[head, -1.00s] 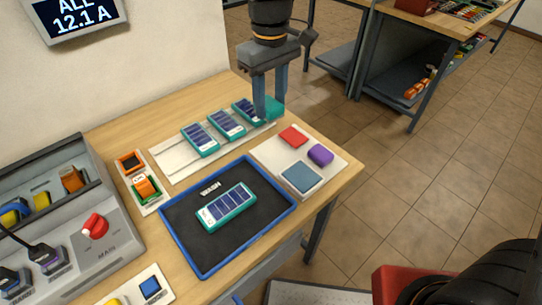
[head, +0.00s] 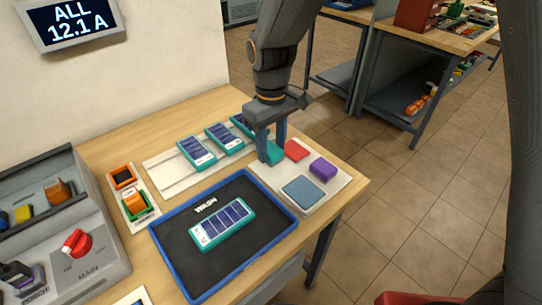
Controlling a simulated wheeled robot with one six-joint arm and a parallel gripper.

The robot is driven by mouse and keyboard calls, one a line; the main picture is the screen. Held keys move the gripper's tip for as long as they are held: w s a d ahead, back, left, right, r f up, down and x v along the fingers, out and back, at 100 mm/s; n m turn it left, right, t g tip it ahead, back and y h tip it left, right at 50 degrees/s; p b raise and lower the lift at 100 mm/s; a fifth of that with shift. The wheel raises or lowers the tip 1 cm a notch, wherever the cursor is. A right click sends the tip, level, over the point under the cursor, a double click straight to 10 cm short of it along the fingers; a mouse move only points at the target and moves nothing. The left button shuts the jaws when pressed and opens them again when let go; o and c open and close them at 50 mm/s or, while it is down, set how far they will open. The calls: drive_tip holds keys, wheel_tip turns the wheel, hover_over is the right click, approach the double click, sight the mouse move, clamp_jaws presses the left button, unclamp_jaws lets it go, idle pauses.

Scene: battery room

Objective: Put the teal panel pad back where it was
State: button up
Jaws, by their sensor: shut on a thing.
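The teal pad (head: 275,152) is between the fingers of my gripper (head: 271,154) in the head view. My gripper is shut on it, low over the far left part of the white board (head: 335,185). The fingers hide part of the pad, and I cannot tell whether it touches the board. A red pad (head: 297,150), a purple pad (head: 323,169) and a larger blue-grey pad (head: 302,191) lie on that board.
Several solar panels (head: 197,153) lie in a row on a pale rack left of my gripper. Another panel (head: 222,224) lies in the blue-rimmed wash tray (head: 172,263). A grey control box (head: 85,225) stands at the left. The table's right edge is close to the board.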

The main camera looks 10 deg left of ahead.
sight(272, 149)
drive_tip(key=shift+f+p, duration=0.3)
drive_tip(key=shift+f, duration=1.5)
drive_tip(key=shift+f, duration=0.15)
drive_tip(key=o, duration=1.2)
wheel_tip(272, 149, up, 12)
drive_tip(key=b, duration=0.2)
drive_tip(key=shift+r+b, duration=0.2)
drive_tip(key=shift+b, duration=0.1)
drive_tip(key=d+f+m, duration=0.1)
drive_tip(key=d, duration=0.4)
drive_tip(key=d+f+m, duration=0.1)
drive_tip(key=d+m, duration=0.1)
drive_tip(key=d, duration=0.2)
drive_tip(key=s+d+f+m, duration=0.1)
drive_tip(key=d, duration=0.4)
drive_tip(key=shift+s+d+f, duration=0.1)
drive_tip(key=shift+d+f, duration=0.2)
drive_tip(key=shift+f, duration=0.05)
drive_tip(key=s+d+f+m, duration=0.4)
drive_tip(key=s+d, duration=0.4)
drive_tip(key=d, duration=0.5)
drive_tip(key=shift+d+f+m+t, duration=0.15)
drive_tip(key=shift+m+t, duration=0.25)
drive_tip(key=shift+m, duration=0.5)
